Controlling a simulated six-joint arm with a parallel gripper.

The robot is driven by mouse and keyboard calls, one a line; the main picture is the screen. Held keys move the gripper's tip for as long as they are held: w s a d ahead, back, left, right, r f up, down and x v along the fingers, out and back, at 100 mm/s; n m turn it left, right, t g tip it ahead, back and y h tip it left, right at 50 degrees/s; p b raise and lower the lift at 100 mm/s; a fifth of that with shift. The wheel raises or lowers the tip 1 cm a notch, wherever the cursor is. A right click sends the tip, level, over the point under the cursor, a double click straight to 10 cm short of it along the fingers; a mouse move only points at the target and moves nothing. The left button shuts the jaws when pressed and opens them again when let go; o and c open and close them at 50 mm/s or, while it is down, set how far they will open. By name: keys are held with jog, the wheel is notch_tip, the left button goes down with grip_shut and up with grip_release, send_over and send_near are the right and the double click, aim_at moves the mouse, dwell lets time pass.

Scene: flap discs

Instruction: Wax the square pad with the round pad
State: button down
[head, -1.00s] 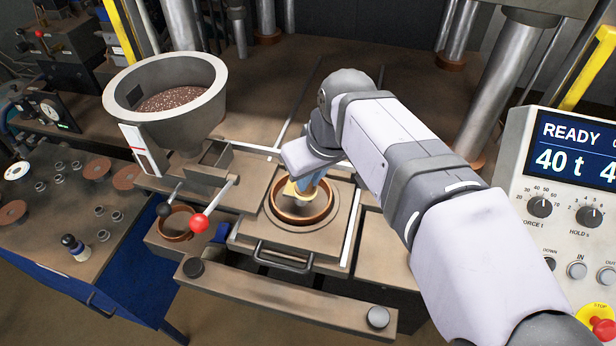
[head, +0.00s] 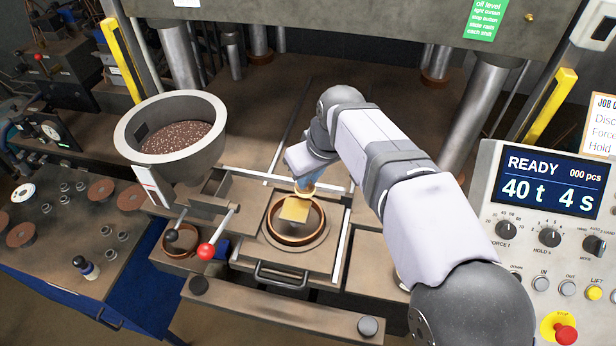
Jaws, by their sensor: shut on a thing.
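The square pad (head: 294,211) is yellow and lies flat inside the brown ring (head: 273,226) of the press mould. My gripper (head: 305,188) is just behind the pad, over the far side of the ring. Its bluish fingers are shut on a small tan thing, which I take for the round pad (head: 304,191). Its round outline is too small to make out. I cannot tell whether it touches the square pad. My wrist covers part of the space behind the ring.
A grey hopper (head: 128,125) of brown grains stands at the left. A red-knobbed lever (head: 207,251) is left of the mould, and a handle (head: 281,276) is in front. The control panel (head: 500,230) is at the right. Discs lie on the left bench (head: 75,232).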

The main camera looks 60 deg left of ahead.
notch_tip(320, 180, up, 3)
jog(key=shift+f+p, duration=0.1)
jog(key=shift+p, duration=0.85)
jog(key=shift+r, duration=1)
